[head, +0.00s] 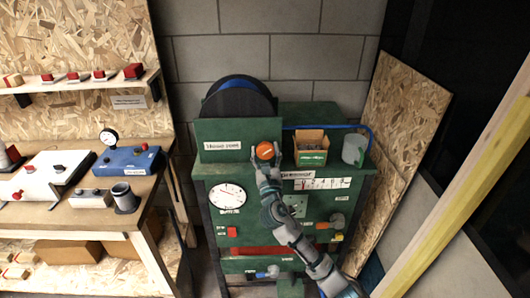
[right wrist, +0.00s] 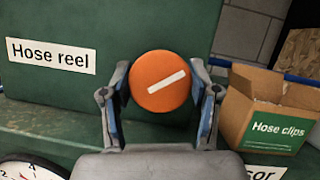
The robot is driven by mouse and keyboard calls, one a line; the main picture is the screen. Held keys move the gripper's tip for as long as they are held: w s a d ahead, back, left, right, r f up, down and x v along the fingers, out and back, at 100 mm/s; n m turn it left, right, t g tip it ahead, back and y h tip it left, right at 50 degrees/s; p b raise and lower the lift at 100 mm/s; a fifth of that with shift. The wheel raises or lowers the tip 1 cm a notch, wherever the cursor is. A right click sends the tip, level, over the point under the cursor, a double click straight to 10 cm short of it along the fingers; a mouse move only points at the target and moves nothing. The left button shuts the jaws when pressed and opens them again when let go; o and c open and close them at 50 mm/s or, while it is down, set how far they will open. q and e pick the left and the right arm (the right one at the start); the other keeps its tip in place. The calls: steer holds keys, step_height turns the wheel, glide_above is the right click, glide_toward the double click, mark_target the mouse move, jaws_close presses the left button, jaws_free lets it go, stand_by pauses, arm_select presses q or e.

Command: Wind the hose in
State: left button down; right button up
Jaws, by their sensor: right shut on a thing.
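The hose reel is a black drum (head: 238,97) behind a green panel (head: 219,139) with a "Hose reel" label, on top of the green compressor cabinet. An orange round knob (head: 265,151) with a white bar mark is at the panel's right part. My right gripper (head: 268,160) is shut on this knob; in the right wrist view the fingers (right wrist: 163,97) sit on both sides of the orange knob (right wrist: 160,80). The white bar is tilted, its right end higher. A blue hose (head: 345,127) shows at the cabinet's back right. My left gripper is not in view.
A cardboard "Hose clips" box (head: 311,150) stands close to the right of the knob, with a grey-green cylinder (head: 354,149) beyond it. A dial gauge (head: 227,197) is on the cabinet front. A workbench (head: 90,215) with devices stands at left. A wooden board (head: 408,130) leans at right.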

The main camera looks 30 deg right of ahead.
steer(key=shift+w+f, duration=0.1)
steer(key=shift+f, duration=0.2)
steer(key=shift+m, duration=0.6)
